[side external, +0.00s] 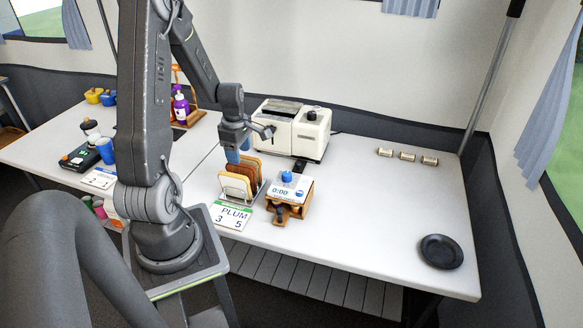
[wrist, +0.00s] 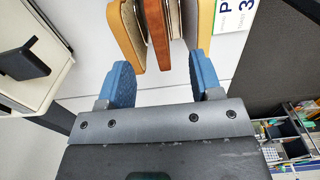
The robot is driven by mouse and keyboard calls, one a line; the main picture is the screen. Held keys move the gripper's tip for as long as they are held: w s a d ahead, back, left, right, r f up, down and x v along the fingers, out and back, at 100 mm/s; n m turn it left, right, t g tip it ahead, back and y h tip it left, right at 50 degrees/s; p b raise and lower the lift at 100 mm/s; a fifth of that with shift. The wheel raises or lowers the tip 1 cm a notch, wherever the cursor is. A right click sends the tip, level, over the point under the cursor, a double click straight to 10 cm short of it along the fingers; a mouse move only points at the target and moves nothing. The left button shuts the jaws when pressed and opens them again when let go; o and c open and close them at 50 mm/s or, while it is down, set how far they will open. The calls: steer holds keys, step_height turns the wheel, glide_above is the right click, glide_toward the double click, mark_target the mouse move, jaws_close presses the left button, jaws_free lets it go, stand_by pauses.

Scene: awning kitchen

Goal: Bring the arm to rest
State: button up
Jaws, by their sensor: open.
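My gripper (side external: 238,155) has blue finger pads and hangs pointing down just above the back of a rack of upright slices (side external: 236,184). In the wrist view the two pads stand well apart with nothing between their tips (wrist: 160,70). The ends of the tan and red-brown slices (wrist: 157,35) show just beyond the fingertips. No slice is visibly held. Whether the pads touch the rack cannot be told.
A cream machine (side external: 310,135) stands close behind my gripper. Several spools (side external: 407,156) and a black plate (side external: 440,251) lie right; the table between is clear.

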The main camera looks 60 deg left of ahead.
steer(key=w+d+r+m+t+y, duration=0.1)
steer(key=w+d+r+m+t, duration=0.3)
steer(key=d+r+m, duration=1.2)
steer(key=s+d+r+m, duration=0.3)
steer(key=d+m, duration=0.2)
steer(key=d, duration=0.2)
steer(key=s+d+r+m+t+h, duration=0.1)
steer(key=s+d+r+m, duration=0.1)
steer(key=d+m, duration=0.4)
steer(key=shift+s+d+r+t, duration=0.3)
steer(key=shift+s+d+r, duration=0.1)
steer(key=shift+s+d, duration=0.45)
